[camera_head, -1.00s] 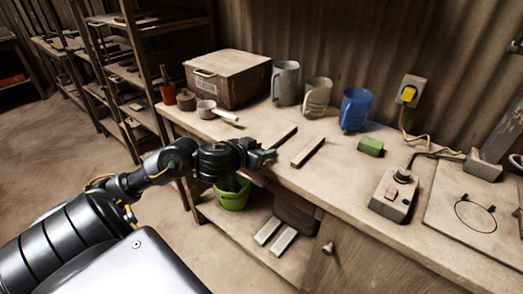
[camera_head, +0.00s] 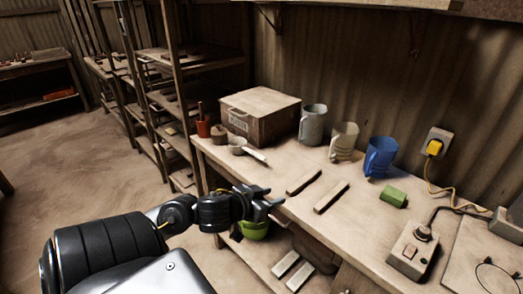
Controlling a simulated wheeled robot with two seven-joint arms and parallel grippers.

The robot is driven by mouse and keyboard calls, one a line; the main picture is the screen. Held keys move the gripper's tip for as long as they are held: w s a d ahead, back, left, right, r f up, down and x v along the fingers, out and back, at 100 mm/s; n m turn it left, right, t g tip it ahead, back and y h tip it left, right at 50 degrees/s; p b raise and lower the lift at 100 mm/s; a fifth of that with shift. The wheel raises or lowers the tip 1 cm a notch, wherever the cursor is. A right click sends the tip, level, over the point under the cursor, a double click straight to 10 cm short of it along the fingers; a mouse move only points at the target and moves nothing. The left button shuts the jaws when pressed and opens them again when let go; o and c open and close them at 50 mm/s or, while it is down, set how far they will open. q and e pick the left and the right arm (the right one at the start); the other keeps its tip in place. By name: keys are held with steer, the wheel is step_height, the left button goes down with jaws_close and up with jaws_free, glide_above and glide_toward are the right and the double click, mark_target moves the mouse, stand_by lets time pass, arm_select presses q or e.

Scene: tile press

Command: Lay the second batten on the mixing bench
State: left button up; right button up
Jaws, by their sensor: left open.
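Two thin brown battens lie side by side, a gap between them, on the mixing bench (camera_head: 385,232). The left batten (camera_head: 304,181) lies nearer the mugs' left side; the right batten (camera_head: 331,196) lies to its right. My left gripper (camera_head: 276,203) is open and empty at the bench's front edge, just short of the left batten's near end. It appears apart from both battens. My right gripper is out of view.
A wooden box (camera_head: 260,117), a grey mug (camera_head: 313,124), a cream mug (camera_head: 343,141) and a blue mug (camera_head: 380,157) stand behind. A green block (camera_head: 394,196) and a switch box (camera_head: 411,254) are to the right. A green bucket (camera_head: 254,231) is below.

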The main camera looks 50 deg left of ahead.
arm_select(q)
steer(key=p+v, duration=0.3)
steer(key=shift+s+r, duration=0.15)
steer(key=shift+s, duration=0.1)
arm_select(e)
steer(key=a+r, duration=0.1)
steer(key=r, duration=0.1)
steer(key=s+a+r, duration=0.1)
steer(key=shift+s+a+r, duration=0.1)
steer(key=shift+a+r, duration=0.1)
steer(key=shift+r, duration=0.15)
arm_select(q)
steer(key=shift+a, duration=0.1)
